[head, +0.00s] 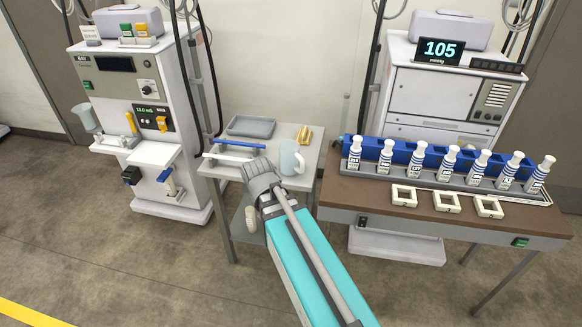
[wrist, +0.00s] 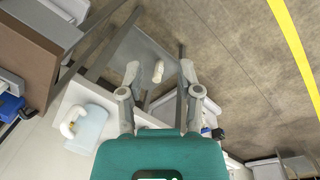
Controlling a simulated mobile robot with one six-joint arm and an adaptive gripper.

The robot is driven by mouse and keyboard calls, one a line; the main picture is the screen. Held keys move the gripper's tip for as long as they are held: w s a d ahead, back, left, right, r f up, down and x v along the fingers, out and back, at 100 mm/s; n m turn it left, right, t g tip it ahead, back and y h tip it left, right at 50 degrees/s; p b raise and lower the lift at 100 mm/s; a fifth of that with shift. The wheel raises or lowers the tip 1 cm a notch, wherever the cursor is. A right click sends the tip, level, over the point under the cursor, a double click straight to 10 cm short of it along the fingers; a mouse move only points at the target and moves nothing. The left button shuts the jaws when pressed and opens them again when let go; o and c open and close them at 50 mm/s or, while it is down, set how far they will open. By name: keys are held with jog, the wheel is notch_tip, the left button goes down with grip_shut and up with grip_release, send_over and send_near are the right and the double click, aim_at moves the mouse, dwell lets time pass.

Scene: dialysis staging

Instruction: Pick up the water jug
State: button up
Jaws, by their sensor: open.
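The water jug (head: 291,158) is a pale blue, see-through vessel with a whitish handle. It stands upright on the right part of the small light-grey table, just behind the end of my arm in the head view. In the wrist view the jug (wrist: 88,128) is at the lower left, with its curved white handle facing up and left. My gripper (wrist: 160,68) is open and empty, its two grey fingers spread wide. The jug lies to the left of the fingers and outside them. In the head view my arm hides the gripper's fingers.
A white object (wrist: 158,71) is below. Right stands a brown table (head: 350,197) with several bottles; left, a tall machine (head: 135,90).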

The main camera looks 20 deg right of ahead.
jog(key=w+d+f+n+h+b, duration=0.3)
jog(key=w+d+n+b, duration=0.1)
jog(key=w, duration=0.3)
jog(key=n+t+h+b, duration=0.1)
jog(key=n+h+b, duration=0.8)
jog(key=n, duration=0.4)
send_near(300, 169)
jog(key=v, duration=0.2)
jog(key=shift+s+a, duration=0.1)
jog(key=shift+a, duration=0.2)
jog(key=b+x, duration=0.3)
jog(key=x, duration=0.4)
jog(key=shift+d+f, duration=0.15)
jog(key=shift+d, duration=0.1)
jog(key=shift+d+f, duration=0.1)
jog(key=shift+d, duration=0.4)
jog(key=shift+d, duration=0.1)
